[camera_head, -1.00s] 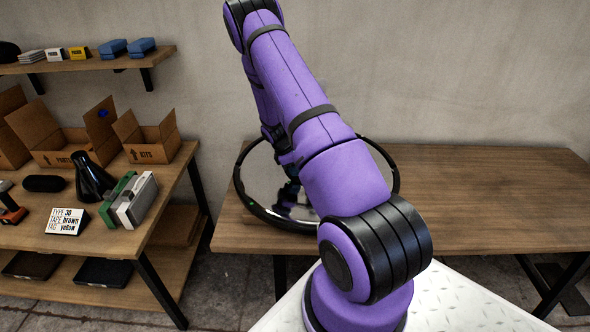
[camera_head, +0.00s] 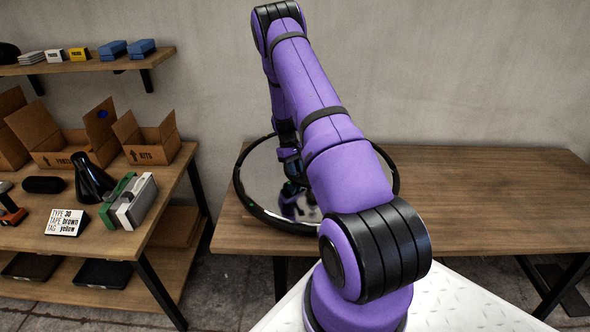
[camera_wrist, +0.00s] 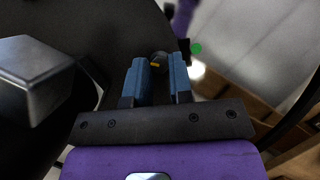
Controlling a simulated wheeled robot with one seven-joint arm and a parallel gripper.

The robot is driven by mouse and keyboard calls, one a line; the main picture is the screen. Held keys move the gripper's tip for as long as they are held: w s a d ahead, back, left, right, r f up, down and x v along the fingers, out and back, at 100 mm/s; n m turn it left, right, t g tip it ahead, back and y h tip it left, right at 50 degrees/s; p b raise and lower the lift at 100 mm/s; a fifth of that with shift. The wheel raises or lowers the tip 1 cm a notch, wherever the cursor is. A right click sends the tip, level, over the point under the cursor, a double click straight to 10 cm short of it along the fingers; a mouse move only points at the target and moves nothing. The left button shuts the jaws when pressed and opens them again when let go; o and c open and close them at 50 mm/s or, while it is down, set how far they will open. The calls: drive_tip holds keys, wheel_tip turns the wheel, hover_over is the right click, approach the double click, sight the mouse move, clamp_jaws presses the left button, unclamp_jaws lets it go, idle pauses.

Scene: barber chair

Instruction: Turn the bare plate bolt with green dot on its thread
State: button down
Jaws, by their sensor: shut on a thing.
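The barber chair's round base (camera_head: 243,198), glossy with a black rim, lies on the wooden table, partly hidden behind my arm. In the wrist view a dark bolt head (camera_wrist: 158,61) with a small yellow mark stands between my fingertips. A green dot (camera_wrist: 196,48) shows on the shiny surface just right of the fingers. My gripper (camera_wrist: 159,70), with blue fingers, is shut on the bolt. In the head view its lower end shows over the base, mostly hidden by my arm. The bolt's thread cannot be seen.
A large grey metal block (camera_wrist: 40,75) stands close to the left of my fingers. The table (camera_head: 480,195) is clear to the right. A shelf unit at left holds open boxes (camera_head: 148,140), a black funnel-shaped thing (camera_head: 92,182) and a sign card (camera_head: 66,222).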

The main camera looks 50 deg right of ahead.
drive_tip(key=m+y, duration=0.1)
drive_tip(key=m, duration=0.2)
drive_tip(key=m+t+y, duration=0.1)
drive_tip(key=m, duration=0.2)
drive_tip(key=shift+d+m, duration=0.15)
drive_tip(key=shift+m, duration=0.15)
idle(0.4)
drive_tip(key=c, duration=1)
unclamp_jaws()
drive_tip(key=shift+s, duration=0.1)
drive_tip(key=shift+d+r, duration=0.1)
drive_tip(key=v, duration=1)
drive_tip(key=shift+d+r, duration=0.2)
drive_tip(key=shift+r, duration=0.1)
